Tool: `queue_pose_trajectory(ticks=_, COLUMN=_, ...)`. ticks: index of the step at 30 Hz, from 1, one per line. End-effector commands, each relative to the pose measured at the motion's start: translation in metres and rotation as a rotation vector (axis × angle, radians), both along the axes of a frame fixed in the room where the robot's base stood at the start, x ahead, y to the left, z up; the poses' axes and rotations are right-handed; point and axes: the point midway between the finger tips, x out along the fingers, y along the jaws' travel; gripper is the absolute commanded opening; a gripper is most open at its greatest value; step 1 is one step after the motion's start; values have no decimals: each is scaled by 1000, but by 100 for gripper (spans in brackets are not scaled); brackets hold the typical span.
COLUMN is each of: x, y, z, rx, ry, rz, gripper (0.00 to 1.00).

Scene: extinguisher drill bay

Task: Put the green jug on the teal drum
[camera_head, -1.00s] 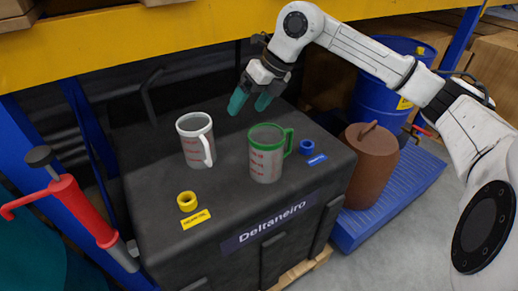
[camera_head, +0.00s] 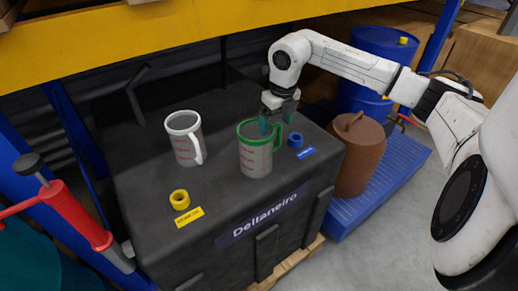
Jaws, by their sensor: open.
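The green jug (camera_head: 255,158) is a clear measuring jug with a green rim, green handle and red markings. It stands upright on the black crate, right of the white jug (camera_head: 185,138). My gripper (camera_head: 270,126) has teal fingertips pointing down, at the green jug's handle on its right side. The fingers are open, and I cannot tell whether they touch the handle. A teal drum (camera_head: 45,265) shows in part at the bottom left corner, behind a red hand pump; most of it is out of the picture.
The black crate (camera_head: 150,215) carries a yellow ring (camera_head: 179,198) and a blue ring (camera_head: 295,140), each by a label. A brown canister (camera_head: 357,155) and a blue drum (camera_head: 380,50) stand at right. The red pump (camera_head: 75,215) stands at left. A yellow beam (camera_head: 180,32) crosses above.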

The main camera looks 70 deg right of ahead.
Motion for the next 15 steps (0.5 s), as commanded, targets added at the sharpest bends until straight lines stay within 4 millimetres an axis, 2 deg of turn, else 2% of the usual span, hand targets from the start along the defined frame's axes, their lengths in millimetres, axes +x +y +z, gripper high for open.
queue_pose_trajectory(ticks=6, x=5, y=-1, z=-23, rx=2, ry=0, rz=0, gripper=84)
queue_pose_trajectory(ticks=14, x=5, y=-2, z=-26, rx=0, ry=0, rz=1, gripper=84)
queue_pose_trajectory(ticks=15, x=5, y=-2, z=-26, rx=0, ry=0, rz=1, gripper=81)
